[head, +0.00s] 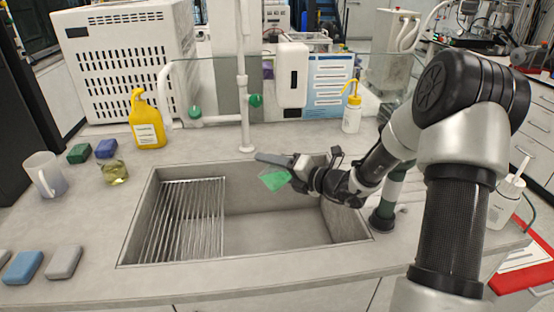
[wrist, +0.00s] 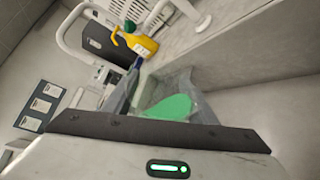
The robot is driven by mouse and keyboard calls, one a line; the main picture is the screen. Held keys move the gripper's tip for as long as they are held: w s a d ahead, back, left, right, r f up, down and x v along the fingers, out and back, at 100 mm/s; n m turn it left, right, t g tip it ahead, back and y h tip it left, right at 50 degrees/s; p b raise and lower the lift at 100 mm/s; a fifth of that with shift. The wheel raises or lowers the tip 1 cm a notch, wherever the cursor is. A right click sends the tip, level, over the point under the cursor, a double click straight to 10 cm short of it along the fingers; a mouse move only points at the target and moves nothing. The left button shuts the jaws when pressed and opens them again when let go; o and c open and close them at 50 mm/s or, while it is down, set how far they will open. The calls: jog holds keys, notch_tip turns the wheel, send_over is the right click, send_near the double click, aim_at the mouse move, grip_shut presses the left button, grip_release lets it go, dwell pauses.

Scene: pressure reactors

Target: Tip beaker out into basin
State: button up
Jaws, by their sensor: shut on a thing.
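The beaker (head: 274,180) is clear with green liquid in it, and it hangs in the air over the basin (head: 275,232). My gripper (head: 280,165) is shut on the beaker near the back of the basin opening. The beaker looks tilted in the head view; its exact angle is hard to tell. In the wrist view the beaker (wrist: 185,80) sits between the fingers, with the green liquid inside. No stream of liquid shows. The basin is grey and sunk into the counter.
A wire rack (head: 183,222) fills the basin's left part; its right part is clear. A white tap post (head: 244,100) stands behind.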

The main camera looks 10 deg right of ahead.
jog(key=shift+s+a+r+m+t+y+p, duration=0.1)
jog(key=shift+r+m+t+y+p, duration=0.45)
jog(key=shift+m+p, duration=0.9)
jog(key=shift+a+r+m+t+y+p, duration=0.15)
jog(key=shift+r+m+t+y+p, duration=0.2)
jog(key=shift+r+m+p, duration=0.75)
jog(key=shift+s+a+r+m+t+y+p, duration=0.1)
jog(key=shift+r+m+t+y+p, duration=0.3)
jog(key=shift+m+p, duration=1.3)
jog(key=shift+f+m+b, duration=0.1)
jog(key=shift+m+b, duration=0.25)
jog(key=shift+m, duration=0.1)
jog(key=f+n+g+h, duration=0.1)
jog(key=n, duration=0.2)
jog(key=f+n+h, duration=0.1)
jog(key=n, duration=0.3)
jog(key=d+f+n+g+h+p, duration=0.1)
jog(key=f+n, duration=0.1)
jog(key=n, duration=0.1)
jog(key=shift+w+d+f+g, duration=0.1)
jog(key=shift+w+g, duration=0.2)
notch_tip(320, 180, up, 17)
jog(key=w+d+n+t+h, duration=0.1)
jog(key=d+n+h, duration=0.1)
jog(key=n+h, duration=0.3)
jog(key=n, duration=0.2)
jog(key=shift+d+n, duration=0.4)
